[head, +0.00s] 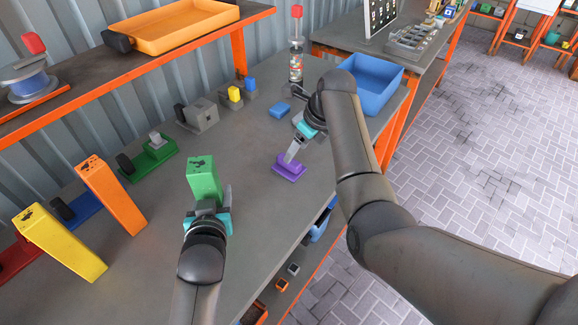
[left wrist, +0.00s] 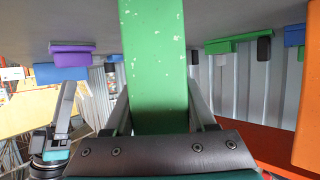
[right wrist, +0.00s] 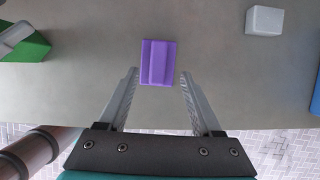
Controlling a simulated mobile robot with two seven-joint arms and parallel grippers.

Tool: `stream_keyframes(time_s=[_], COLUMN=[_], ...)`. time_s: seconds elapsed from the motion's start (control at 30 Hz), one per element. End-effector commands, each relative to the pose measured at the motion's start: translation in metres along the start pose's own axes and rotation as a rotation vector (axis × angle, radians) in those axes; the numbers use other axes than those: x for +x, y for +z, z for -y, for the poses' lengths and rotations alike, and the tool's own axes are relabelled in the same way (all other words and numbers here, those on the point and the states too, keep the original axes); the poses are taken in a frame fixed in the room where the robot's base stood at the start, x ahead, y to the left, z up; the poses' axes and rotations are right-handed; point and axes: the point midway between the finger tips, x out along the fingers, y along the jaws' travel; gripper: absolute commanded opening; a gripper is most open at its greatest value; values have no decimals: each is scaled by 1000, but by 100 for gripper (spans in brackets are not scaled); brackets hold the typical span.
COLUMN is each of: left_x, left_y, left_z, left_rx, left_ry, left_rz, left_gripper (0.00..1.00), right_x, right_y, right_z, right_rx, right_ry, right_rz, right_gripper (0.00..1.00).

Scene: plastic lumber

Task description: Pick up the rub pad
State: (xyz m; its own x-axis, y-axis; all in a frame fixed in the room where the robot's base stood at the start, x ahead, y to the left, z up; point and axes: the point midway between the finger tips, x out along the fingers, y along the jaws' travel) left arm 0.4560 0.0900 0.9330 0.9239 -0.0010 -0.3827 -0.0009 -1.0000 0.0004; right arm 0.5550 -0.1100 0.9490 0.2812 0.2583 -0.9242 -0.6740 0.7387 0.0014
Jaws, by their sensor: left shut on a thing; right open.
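A purple pad with a raised ridge, likely the rub pad, lies flat on the grey bench in the head view (head: 289,168) and ahead of the jaws in the right wrist view (right wrist: 158,62). My right gripper (head: 292,151) is open and points down at it; in the right wrist view its fingers (right wrist: 158,88) stand either side of the pad's near end, with nothing between them. Contact cannot be told. My left gripper (head: 208,207) is shut on a tall green block (head: 203,178), which fills the middle of the left wrist view (left wrist: 152,60).
A small blue block (head: 279,109) and a blue bin (head: 372,80) are beyond the pad. An orange block (head: 112,195) and a yellow block (head: 60,242) stand at the left. A bottle (head: 296,55) stands at the back. The bench's front edge is near the pad.

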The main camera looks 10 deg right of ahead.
Motion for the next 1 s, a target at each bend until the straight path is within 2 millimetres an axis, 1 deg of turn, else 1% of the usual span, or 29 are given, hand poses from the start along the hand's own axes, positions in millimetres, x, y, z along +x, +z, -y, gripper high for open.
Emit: stream_keyframes(time_s=[0.17, 0.33, 0.5, 0.67, 0.9, 0.93, 1.0], left_x=[0, 0, 0, 0, 0, 0, 0], left_y=[0, 0, 0, 0, 0, 0, 0], left_z=[0, 0, 0, 0, 0, 0, 0], left_rx=[0, 0, 0, 0, 0, 0, 0], left_ry=[0, 0, 0, 0, 0, 0, 0], left_rz=[1, 1, 1, 1, 1, 1, 1], left_gripper=[0, 0, 0, 0, 0, 0, 0], right_x=[9, 32, 46, 53, 54, 54, 54], right_y=[-1, -2, -1, -1, -1, -1, -1], right_z=[-1, -4, -4, -3, -3, -3, -3], right_rx=[0, -1, -2, -1, -1, -1, -1], right_ry=[1, 1, 1, -1, -1, -1, -1], right_rz=[-1, -3, -1, 0, 1, 1, 1], right_gripper=[66, 66, 66, 66, 66, 65, 57])
